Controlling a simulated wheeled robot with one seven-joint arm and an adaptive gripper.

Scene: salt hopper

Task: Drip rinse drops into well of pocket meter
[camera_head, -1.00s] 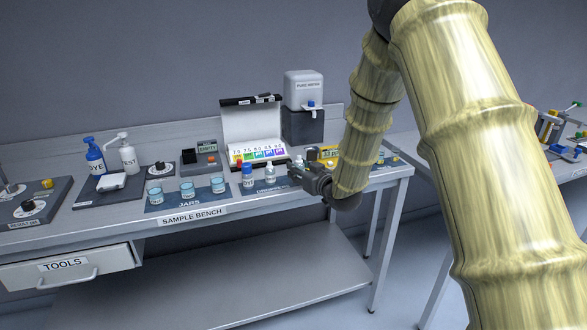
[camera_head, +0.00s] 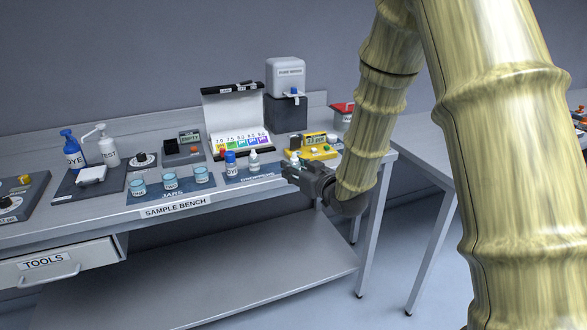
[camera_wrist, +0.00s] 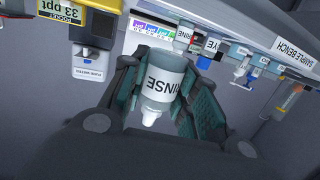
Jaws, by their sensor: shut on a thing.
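My gripper (camera_head: 297,170) is shut on the white rinse bottle (camera_wrist: 165,80), clear of the bench front at the right. In the wrist view the bottle sits between both finger pads, its label showing and its nozzle toward the bottom of that upside-down picture. In the head view only a small pale part of it shows above the fingers. The yellow pocket meter (camera_head: 323,154) lies on the bench just behind my gripper, partly hidden by my arm. Its display reads 33 ppt in the wrist view (camera_wrist: 60,10). Its well is too small to make out.
Two dropper bottles (camera_head: 230,163) (camera_head: 254,161) stand left of my gripper. Behind are a colour chart case (camera_head: 240,140) and the pure water dispenser (camera_head: 286,105). Jars (camera_head: 170,181) stand farther left. The air before the bench is open.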

